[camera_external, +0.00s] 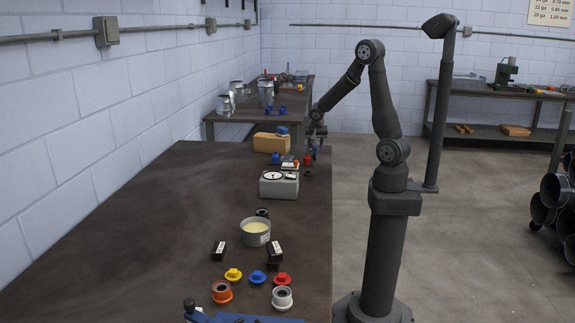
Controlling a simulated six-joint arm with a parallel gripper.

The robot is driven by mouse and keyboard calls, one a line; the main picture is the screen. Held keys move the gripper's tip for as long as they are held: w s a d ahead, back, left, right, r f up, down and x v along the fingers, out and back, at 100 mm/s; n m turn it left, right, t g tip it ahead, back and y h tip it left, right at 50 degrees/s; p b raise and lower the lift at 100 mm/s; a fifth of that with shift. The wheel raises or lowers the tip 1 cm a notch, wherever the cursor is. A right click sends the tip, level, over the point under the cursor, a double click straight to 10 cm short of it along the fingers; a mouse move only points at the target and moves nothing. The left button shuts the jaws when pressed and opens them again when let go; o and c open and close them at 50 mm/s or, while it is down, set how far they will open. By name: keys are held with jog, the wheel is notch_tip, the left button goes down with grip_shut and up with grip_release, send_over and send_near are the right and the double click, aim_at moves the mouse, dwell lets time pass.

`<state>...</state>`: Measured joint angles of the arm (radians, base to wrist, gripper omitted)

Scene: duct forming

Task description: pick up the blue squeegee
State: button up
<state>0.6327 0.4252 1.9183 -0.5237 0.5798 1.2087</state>
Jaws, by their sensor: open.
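My gripper (312,150) hangs at the far right edge of the long dark table, just right of a tan block. It is small in the picture, open, and I see nothing held in it. I cannot tell for sure which blue thing is the squeegee. A small blue item (282,131) lies on top of the tan block (268,143), left of my gripper. Another blue piece (276,158) stands on the table in front of the block. A larger blue object (240,318) at the near edge is cut off by the frame.
The dark table (130,240) is bare on its left. A grey dial scale (279,186), a tin (256,231) of pale contents and several coloured caps and rings stand along its right side. A red piece (307,160) is close to my gripper. A farther bench holds metal duct parts (266,93).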

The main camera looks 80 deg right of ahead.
aim_at(314, 151)
jog(key=shift+x, duration=2.55)
jog(key=shift+a, duration=0.15)
grip_shut()
